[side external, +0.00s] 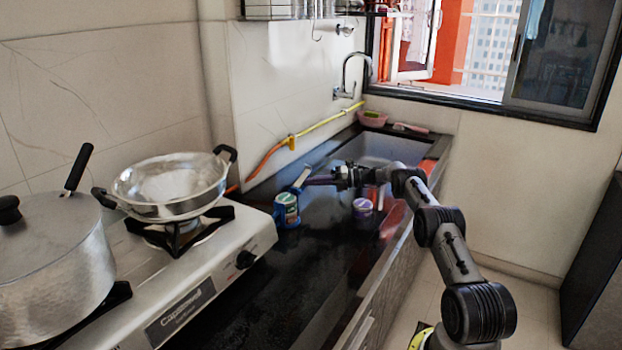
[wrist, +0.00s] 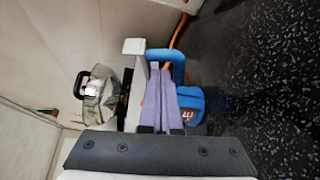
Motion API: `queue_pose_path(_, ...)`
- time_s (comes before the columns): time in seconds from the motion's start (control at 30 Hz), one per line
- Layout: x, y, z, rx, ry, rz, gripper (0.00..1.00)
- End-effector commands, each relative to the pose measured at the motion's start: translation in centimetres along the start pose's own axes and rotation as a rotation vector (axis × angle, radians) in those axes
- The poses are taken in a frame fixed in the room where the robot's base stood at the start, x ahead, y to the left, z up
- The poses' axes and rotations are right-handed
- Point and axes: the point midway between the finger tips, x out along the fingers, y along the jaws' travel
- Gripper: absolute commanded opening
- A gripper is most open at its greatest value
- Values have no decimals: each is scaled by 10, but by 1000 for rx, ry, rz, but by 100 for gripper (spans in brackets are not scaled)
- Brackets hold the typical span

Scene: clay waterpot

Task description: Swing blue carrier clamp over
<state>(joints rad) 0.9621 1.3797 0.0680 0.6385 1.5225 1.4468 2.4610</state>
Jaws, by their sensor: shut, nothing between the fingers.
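The blue carrier (side external: 287,210) stands upright on the black counter near the stove. It is wrapped around a container with a greenish label. A pale bar (side external: 301,178) rises at a tilt from its top. In the wrist view the carrier (wrist: 203,108) shows behind and right of my fingers, with a blue loop (wrist: 178,57) at its top and the pale bar (wrist: 134,47) to the left. My gripper (side external: 308,181) is shut and empty, its purple fingers level beside the carrier's top. In the wrist view the fingertips (wrist: 166,74) overlap the loop; I cannot tell whether they touch it.
A small purple-and-white tub (side external: 362,207) stands on the counter right of the carrier. A steel pan (side external: 170,187) on the stove and a large pot (side external: 50,255) are at left. The sink (side external: 375,148) lies behind my gripper. The front counter is clear.

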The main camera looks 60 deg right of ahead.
Motion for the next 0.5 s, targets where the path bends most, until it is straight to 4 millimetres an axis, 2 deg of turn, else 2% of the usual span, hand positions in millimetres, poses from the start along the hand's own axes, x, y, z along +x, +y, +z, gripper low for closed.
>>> queue_pose_path(0.2,1,-10,-1,131,0,80,0)
queue_pose_path(0.5,2,-16,-3,232,1,140,0)
